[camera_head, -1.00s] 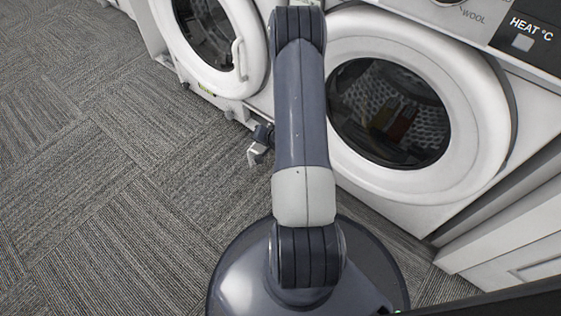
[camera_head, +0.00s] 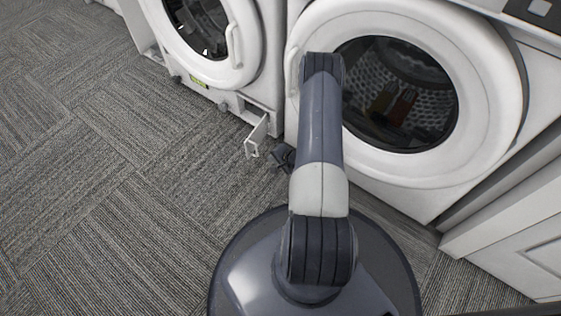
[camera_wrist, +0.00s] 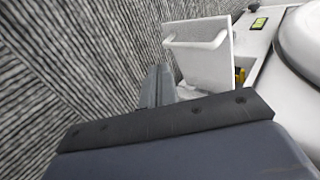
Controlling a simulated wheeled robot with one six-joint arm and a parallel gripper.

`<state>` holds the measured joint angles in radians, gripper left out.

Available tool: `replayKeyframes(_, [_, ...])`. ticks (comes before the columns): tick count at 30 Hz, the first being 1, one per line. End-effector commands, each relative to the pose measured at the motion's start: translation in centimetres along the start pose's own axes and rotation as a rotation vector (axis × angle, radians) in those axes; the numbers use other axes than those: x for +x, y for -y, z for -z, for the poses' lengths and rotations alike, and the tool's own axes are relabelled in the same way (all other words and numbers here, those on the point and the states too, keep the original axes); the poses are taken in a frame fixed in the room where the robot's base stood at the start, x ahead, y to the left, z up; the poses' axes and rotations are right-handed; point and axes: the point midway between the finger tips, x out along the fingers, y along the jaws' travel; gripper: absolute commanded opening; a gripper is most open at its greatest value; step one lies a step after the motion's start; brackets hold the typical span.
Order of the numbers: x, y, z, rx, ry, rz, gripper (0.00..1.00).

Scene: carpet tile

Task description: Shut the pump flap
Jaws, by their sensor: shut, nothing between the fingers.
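The pump flap (camera_head: 257,136) is a small white panel with a bar handle, low on the front of the left washing machine. It stands open, swung out over the carpet. In the wrist view the flap (camera_wrist: 200,62) is upright and shows its handle side. My gripper (camera_head: 279,157) is shut and empty, low over the carpet just right of the flap in the head view. In the wrist view my gripper's fingers (camera_wrist: 158,72) are together by the flap's lower left edge. I cannot tell whether they touch it. A small yellow part (camera_wrist: 240,76) shows beside the flap.
The left washer (camera_head: 263,75) has a closed round door and a green label (camera_wrist: 258,24) near the flap. A second washer (camera_head: 420,178) stands close on the right, its door closed. Grey carpet (camera_head: 100,200) is clear to the left.

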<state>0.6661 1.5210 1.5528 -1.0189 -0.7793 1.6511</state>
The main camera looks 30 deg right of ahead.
Motion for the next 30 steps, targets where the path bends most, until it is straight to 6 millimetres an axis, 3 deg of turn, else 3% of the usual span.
replayKeyframes(1, [1.5, -0.4, 0.0, -0.004, 0.002, 0.000, 0.00])
replayKeyframes(3, [2.7, -0.1, 0.0, -0.005, 0.001, 0.001, 0.00])
replayKeyframes(9, [4.4, 2.0, 0.0, -0.003, 0.000, 0.001, 0.00])
replayKeyframes(30, [4.8, 2.7, -0.1, 0.000, 0.000, -0.001, 0.00])
